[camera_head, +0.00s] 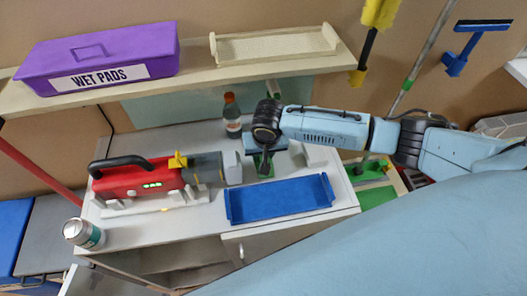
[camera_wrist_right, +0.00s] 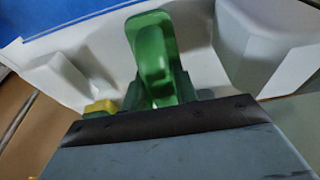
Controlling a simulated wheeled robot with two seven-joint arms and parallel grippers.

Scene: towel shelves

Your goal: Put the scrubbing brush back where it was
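In the head view only a dark green part (camera_head: 264,167) shows under my right gripper (camera_head: 273,161), over the white tabletop. My left gripper is not in view.
A blue tray (camera_head: 232,206) lies in front of the gripper on the white table (camera_head: 210,228). A red machine (camera_head: 135,181) and a can (camera_head: 84,234) stand left. A bottle (camera_head: 232,116) stands behind.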

